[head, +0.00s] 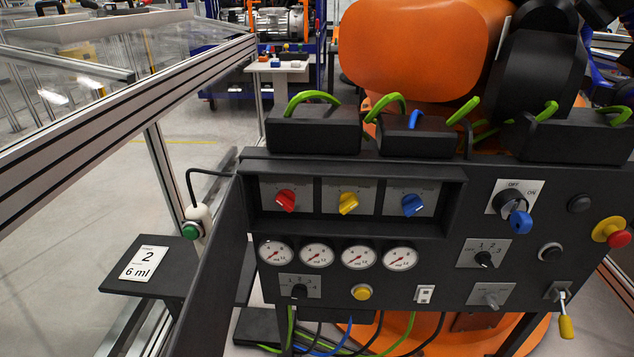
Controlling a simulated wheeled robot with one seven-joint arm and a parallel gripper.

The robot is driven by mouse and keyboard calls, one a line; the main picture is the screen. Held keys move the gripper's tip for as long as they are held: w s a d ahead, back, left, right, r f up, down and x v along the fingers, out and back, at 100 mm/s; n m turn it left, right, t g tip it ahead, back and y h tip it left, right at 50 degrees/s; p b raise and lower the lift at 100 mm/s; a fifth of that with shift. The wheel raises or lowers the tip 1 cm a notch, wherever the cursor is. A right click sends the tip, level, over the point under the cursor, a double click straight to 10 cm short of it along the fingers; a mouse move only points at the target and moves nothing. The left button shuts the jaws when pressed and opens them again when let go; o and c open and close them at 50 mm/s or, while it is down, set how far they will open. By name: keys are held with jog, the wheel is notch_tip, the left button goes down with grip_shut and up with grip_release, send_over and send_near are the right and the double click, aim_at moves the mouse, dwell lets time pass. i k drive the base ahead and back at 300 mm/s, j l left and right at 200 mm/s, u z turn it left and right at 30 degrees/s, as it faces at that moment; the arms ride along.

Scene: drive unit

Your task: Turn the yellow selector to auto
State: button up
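The yellow selector (348,203) is a knob on a light plate in the recessed upper row of the dark control panel (445,255), in the head view. It sits between a red selector (286,200) on the left and a blue selector (412,205) on the right. The yellow knob looks tilted, with its upper end leaning right. The marks on its plate are too small to read, so I cannot tell which position it points to. My gripper is not in view, and nothing covers the yellow selector.
A raised frame surrounds the selector row. Gauges (317,255) lie below it. A blue key switch (518,220), a red emergency stop (617,233) and a yellow-tipped lever (566,325) are on the right. A green button (191,230) and a railing stand left.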

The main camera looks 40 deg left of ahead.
aim_at(349, 200)
jog(key=u, duration=1.1)
